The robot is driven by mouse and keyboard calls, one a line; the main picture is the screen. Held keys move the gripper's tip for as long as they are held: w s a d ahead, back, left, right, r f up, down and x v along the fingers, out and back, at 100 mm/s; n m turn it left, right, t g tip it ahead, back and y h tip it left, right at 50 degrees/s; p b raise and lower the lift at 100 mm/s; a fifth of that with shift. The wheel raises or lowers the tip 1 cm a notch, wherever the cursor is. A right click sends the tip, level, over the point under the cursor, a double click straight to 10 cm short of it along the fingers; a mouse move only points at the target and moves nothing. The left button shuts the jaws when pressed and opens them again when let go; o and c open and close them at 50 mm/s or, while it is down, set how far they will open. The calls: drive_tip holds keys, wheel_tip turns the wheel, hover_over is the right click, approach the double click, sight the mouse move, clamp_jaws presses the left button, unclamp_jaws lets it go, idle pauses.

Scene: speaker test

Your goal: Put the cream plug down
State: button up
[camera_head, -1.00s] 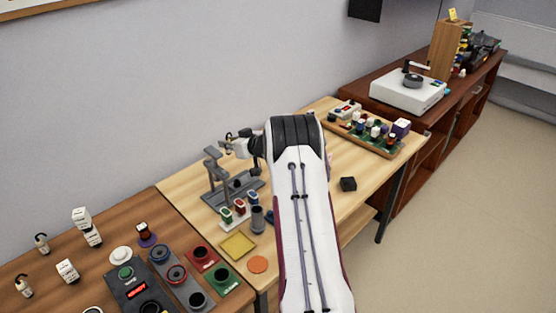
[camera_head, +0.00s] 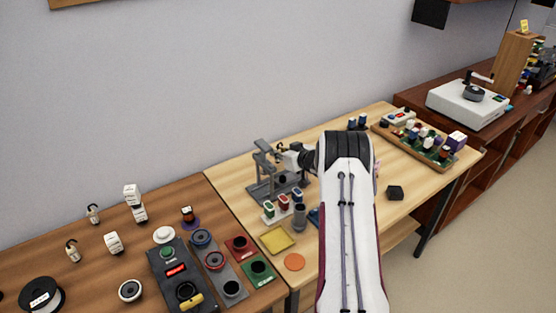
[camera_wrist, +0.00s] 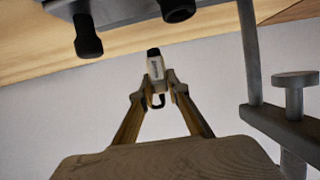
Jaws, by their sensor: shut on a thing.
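My gripper (camera_wrist: 157,84) is shut on the cream plug (camera_wrist: 156,66), a small pale cylinder with a dark tip and a dark loop on its other end, between the fingertips in the wrist view. In the head view my gripper (camera_head: 282,156) is at the upper part of a grey stand (camera_head: 270,190) on the light wooden table; the plug is too small there to make out. In the wrist view, grey stand parts with dark knobs (camera_wrist: 88,44) lie close around the gripper, apart from the plug.
A rack of coloured pieces (camera_head: 283,202), a grey cup (camera_head: 300,217), a yellow square (camera_head: 278,239) and an orange disc (camera_head: 294,262) lie in front of the stand. The table's front right is mostly clear.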

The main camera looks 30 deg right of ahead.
drive_tip(key=shift+f, duration=1.75)
drive_tip(key=shift+f, duration=0.1)
drive_tip(key=o, duration=0.9)
drive_tip(key=shift+v, duration=6.05)
